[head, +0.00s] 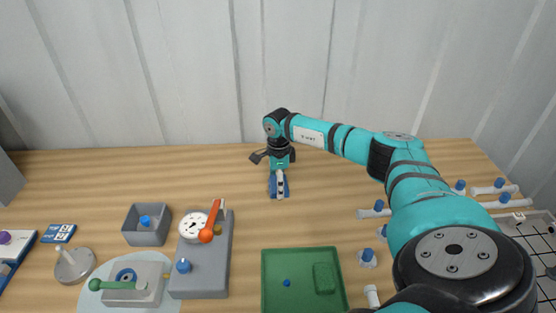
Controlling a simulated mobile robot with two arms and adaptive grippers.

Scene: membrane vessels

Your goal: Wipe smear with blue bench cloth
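My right arm reaches in from the lower right, and its gripper (280,192) points down at the far middle of the wooden bench. A small blue piece (272,186), which looks like the blue bench cloth, shows on both sides of the fingertips, at or just above the bench top. The fingers line up in this view, so I cannot tell whether they grip the cloth or only touch it. I see no smear; any mark under the gripper is hidden. My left gripper is not in view.
A grey gauge block (205,262) with an orange lever, a grey bin (146,228), a green-handled device (130,285) and a green tray (303,255) stand nearer. Several blue-capped vessels (375,209) lie at right. The bench left of the gripper is clear.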

